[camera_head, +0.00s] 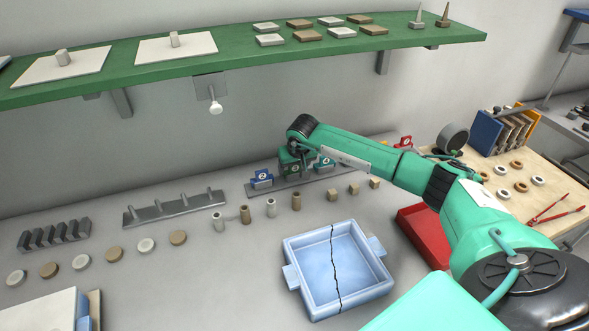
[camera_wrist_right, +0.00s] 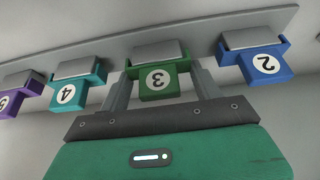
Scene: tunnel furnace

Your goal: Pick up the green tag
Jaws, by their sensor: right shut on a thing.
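The green tag (camera_wrist_right: 158,82) bears a number 3 and shows in the middle of the wrist view. It sits in a row with the other tags along a grey rail (camera_wrist_right: 205,28). My right gripper (camera_wrist_right: 160,92) has one grey finger on each side of the green tag and is shut on it. In the head view my right gripper (camera_head: 296,170) is at the rail (camera_head: 283,184) and mostly hides the green tag. My left gripper is not in view.
Next to the green tag are a blue tag (camera_wrist_right: 262,62) marked 2 and a teal tag (camera_wrist_right: 72,92) marked 4. A purple tag (camera_wrist_right: 20,92) is farther along. A cracked blue tray (camera_head: 300,245) stands in front, with small cylinders between. A green shelf (camera_head: 235,62) runs above.

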